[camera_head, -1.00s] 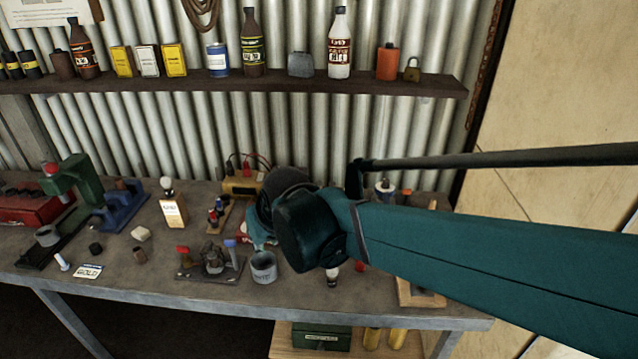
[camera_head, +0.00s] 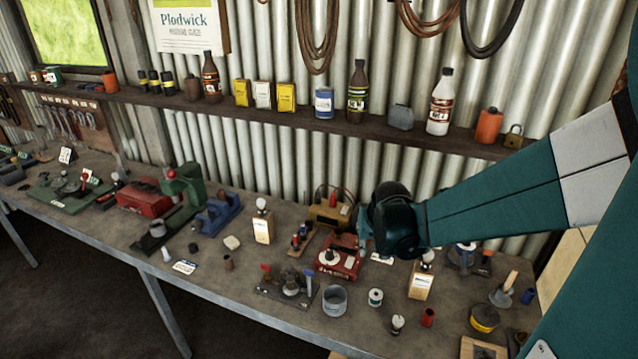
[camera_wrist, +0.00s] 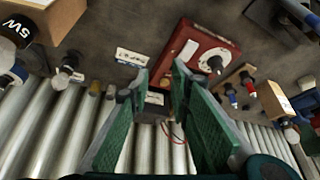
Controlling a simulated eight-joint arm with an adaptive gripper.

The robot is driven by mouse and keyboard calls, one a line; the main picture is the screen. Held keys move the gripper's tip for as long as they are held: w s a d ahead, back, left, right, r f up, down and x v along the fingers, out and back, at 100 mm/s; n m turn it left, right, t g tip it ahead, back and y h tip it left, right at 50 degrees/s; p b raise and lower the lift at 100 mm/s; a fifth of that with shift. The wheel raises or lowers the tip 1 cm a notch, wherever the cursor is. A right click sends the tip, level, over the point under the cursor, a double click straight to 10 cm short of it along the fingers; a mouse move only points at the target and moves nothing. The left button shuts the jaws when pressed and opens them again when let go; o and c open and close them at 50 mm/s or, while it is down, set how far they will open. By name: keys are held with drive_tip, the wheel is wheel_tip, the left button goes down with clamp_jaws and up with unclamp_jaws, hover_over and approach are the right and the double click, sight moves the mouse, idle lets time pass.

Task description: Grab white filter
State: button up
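No thing is labelled as the white filter, and I cannot tell which it is. A pale off-white block (camera_head: 232,242) lies on the bench left of centre. A small white cylinder with a dark band (camera_head: 375,297) stands near the front edge, right of a grey metal cup (camera_head: 335,300). A small white conical piece (camera_head: 166,254) stands farther left. My gripper (camera_wrist: 163,82) is open and empty in the wrist view, its green fingers apart above the back of the bench. In the head view my wrist mostly hides the fingers.
A red box with a white dial (camera_head: 340,258) sits close to my gripper. Behind it stands a yellow-brown unit (camera_head: 330,212) with cables. A boxed bulb (camera_head: 420,282) stands to the right. A corrugated wall and a loaded shelf (camera_head: 380,130) bound the back.

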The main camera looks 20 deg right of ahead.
drive_tip(key=w+d+f+m+p, duration=0.1)
drive_tip(key=d+f+p, duration=0.1)
drive_tip(key=d+p, duration=0.2)
drive_tip(key=d+f+m+g+p, duration=0.1)
drive_tip(key=d+f+p, duration=0.2)
drive_tip(key=d, duration=0.7)
drive_tip(key=shift+w+d+f+h+p, duration=0.2)
drive_tip(key=shift+w+h+p, duration=0.15)
drive_tip(key=shift+p, duration=0.3)
drive_tip(key=w+d+p, duration=0.1)
drive_tip(key=w+d, duration=0.4)
drive_tip(key=w, duration=0.4)
drive_tip(key=shift+d+p, duration=0.3)
drive_tip(key=shift+d, duration=0.1)
drive_tip(key=shift+w+d, duration=0.1)
drive_tip(key=shift+w+p+x, duration=0.15)
drive_tip(key=shift+p+x, duration=0.05)
drive_tip(key=shift+x, duration=1.15)
drive_tip(key=shift+w+p+x, duration=0.15)
drive_tip(key=shift+x, duration=1.2)
drive_tip(key=shift+d+r, duration=0.15)
drive_tip(key=shift+d, duration=0.05)
drive_tip(key=shift+c, duration=0.6)
drive_tip(key=shift+c, duration=1.3)
